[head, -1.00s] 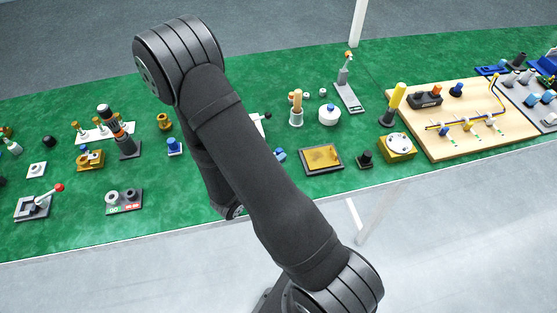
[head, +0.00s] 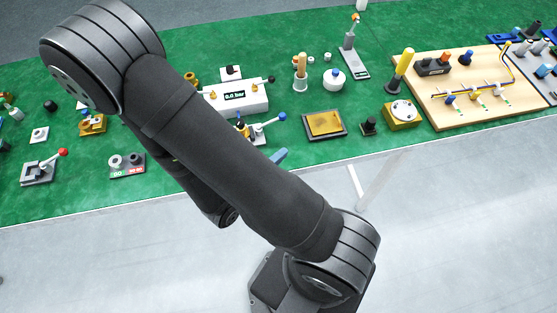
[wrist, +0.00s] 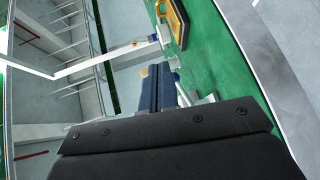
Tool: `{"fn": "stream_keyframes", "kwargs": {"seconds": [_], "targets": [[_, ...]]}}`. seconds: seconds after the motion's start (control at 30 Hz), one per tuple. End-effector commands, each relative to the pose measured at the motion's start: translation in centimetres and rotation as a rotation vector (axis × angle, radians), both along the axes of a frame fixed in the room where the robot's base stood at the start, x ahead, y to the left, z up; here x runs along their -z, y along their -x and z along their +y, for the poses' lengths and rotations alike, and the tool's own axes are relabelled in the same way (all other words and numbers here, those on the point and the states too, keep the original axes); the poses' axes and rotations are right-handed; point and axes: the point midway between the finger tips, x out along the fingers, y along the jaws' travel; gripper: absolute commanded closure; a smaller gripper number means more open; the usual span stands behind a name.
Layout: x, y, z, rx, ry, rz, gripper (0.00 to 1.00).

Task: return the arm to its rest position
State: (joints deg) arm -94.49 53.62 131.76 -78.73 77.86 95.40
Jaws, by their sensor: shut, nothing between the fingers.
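My gripper (wrist: 160,85) shows in the wrist view as blue fingers beyond the dark wrist housing. The fingers are close together, shut, with nothing seen between them. In the head view my raised arm crosses the middle of the picture and hides most of the wrist. A small blue piece shows beside the arm near the table's front edge; I cannot tell if it is part of my gripper.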

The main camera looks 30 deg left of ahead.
Motion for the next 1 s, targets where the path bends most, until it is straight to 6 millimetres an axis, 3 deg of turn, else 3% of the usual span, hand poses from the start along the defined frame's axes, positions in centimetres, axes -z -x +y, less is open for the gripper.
{"fn": "stream_keyframes", "kwargs": {"seconds": [0.23,0.63,1.0], "targets": [[-0.3,1.4,-0.7,-0.001,0.000,0.001,1.00],[-0.3,1.5,-0.9,0.001,0.000,0.001,1.00],[0.1,-0.5,0.2,0.005,0.000,0.000,1.00]]}}
